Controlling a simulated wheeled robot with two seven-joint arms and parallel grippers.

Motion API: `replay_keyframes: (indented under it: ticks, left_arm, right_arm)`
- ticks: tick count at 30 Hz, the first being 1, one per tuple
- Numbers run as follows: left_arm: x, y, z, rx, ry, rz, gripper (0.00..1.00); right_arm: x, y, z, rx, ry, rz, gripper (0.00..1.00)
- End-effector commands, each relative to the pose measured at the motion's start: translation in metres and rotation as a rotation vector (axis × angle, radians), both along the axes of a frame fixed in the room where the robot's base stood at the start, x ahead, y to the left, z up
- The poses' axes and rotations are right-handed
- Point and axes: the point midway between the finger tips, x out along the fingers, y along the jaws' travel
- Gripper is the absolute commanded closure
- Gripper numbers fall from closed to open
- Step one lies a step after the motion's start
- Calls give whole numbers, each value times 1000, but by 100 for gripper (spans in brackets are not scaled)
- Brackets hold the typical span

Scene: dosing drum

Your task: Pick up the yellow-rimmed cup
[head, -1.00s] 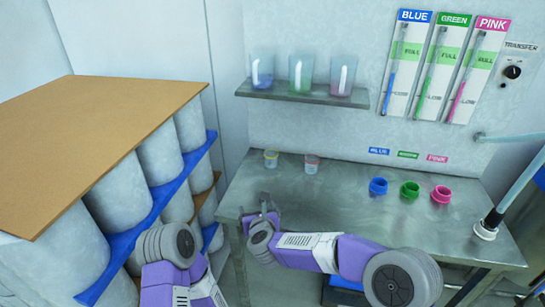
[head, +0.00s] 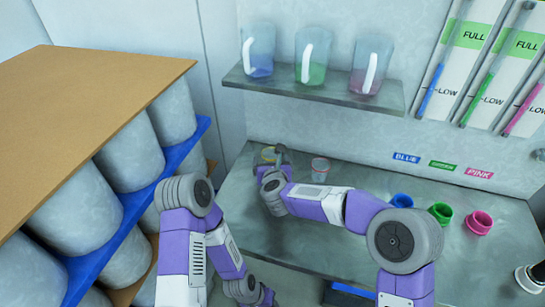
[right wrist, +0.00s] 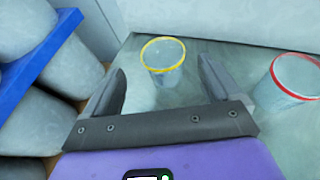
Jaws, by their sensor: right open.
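The yellow-rimmed cup (right wrist: 163,62) is clear and stands upright on the metal table. In the right wrist view it shows ahead of my right gripper (right wrist: 161,72), between the lines of the two open fingers. In the head view the yellow-rimmed cup (head: 267,153) stands near the back left of the table, partly hidden by my right gripper (head: 273,161). The right gripper is open and empty, close in front of the cup. My left gripper (head: 262,295) is low at the bottom of the head view, by the table's front edge; its jaws cannot be made out.
A red-rimmed cup (right wrist: 290,84) stands right of the yellow-rimmed one, also seen in the head view (head: 320,169). A shelf (head: 310,87) with three jugs hangs above. Blue, green and pink rings stand at the table's right. A rack of drums (head: 130,160) borders the left.

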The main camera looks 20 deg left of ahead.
Motion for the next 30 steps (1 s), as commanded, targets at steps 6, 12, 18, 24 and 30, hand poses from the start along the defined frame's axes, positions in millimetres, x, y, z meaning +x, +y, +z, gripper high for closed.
replay_keyframes:
  ticks: [6,12,18,24,30]
  left_arm:
    - [0,0,-2,0,0,0,57]
    - [0,0,-2,0,-1,0,57]
    - [0,0,-2,0,-1,0,57]
    - [0,0,-2,0,-1,0,57]
    - [0,0,-2,0,-1,0,57]
  right_arm:
    - [20,5,-9,-1,0,-2,9]
    - [42,13,-18,0,0,0,9]
    - [51,15,-21,0,0,0,9]
    - [51,15,-21,0,0,0,9]
    - [51,15,-21,-1,0,0,40]
